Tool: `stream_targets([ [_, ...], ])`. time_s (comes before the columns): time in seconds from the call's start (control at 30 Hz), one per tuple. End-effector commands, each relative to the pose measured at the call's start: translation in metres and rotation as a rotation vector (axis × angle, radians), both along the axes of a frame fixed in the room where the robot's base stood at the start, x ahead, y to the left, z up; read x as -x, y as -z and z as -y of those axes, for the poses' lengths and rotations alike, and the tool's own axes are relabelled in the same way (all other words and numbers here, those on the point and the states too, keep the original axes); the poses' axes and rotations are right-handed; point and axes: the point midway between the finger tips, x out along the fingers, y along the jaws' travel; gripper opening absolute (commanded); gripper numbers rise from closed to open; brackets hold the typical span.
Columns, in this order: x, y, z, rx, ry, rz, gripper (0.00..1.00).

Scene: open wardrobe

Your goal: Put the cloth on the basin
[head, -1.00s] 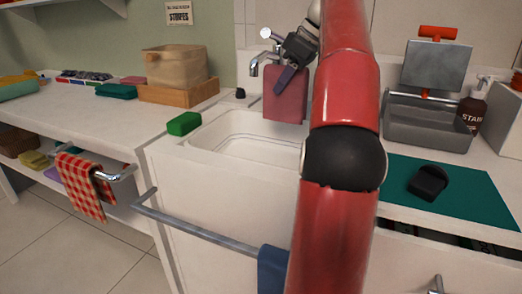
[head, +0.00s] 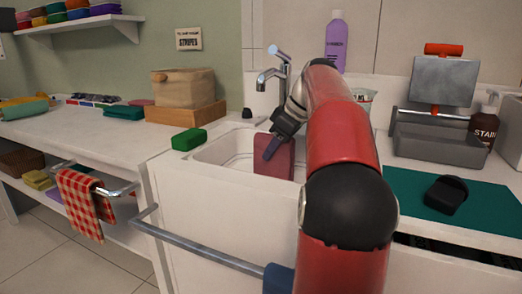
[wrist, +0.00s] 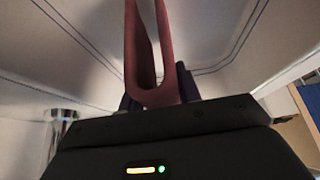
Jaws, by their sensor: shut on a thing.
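The dusty-pink cloth (head: 275,164) hangs from my gripper (head: 271,148) over the white basin (head: 222,146), with its lower part inside the basin, behind the front rim. Its bottom edge is hidden by that rim, so I cannot tell whether it touches the floor of the basin. In the wrist view my gripper (wrist: 158,92) is shut on the cloth (wrist: 142,50), which is folded in a narrow loop between the dark fingers. The basin's pale inside with blue lines (wrist: 85,45) lies beyond it.
A tap (head: 272,72) stands behind the basin, close to my gripper. A green sponge (head: 189,139) sits left of the basin. A purple bottle (head: 335,42) stands behind my arm. A grey caddy (head: 440,142) and dark scrubber (head: 446,194) are at right. A rail (head: 205,243) crosses the front.

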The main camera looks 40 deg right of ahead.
Motion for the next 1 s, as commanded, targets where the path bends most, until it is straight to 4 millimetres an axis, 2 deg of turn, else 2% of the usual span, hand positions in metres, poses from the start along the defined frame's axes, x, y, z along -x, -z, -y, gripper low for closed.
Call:
stream_targets([
  [0.23, -0.034, -0.001, -0.021, -0.001, -0.005, 0.001, 0.10],
  [0.3, -0.031, 0.012, -0.019, -0.002, 0.001, -0.002, 0.10],
  [0.67, -0.031, 0.016, -0.019, -0.001, 0.000, 0.000, 0.10],
  [0.7, -0.031, 0.016, -0.019, -0.001, 0.000, 0.000, 0.36],
  [0.87, -0.031, 0.015, -0.019, -0.001, 0.000, 0.000, 0.55],
  [1.0, -0.031, 0.015, -0.018, -0.001, 0.000, 0.000, 0.55],
])
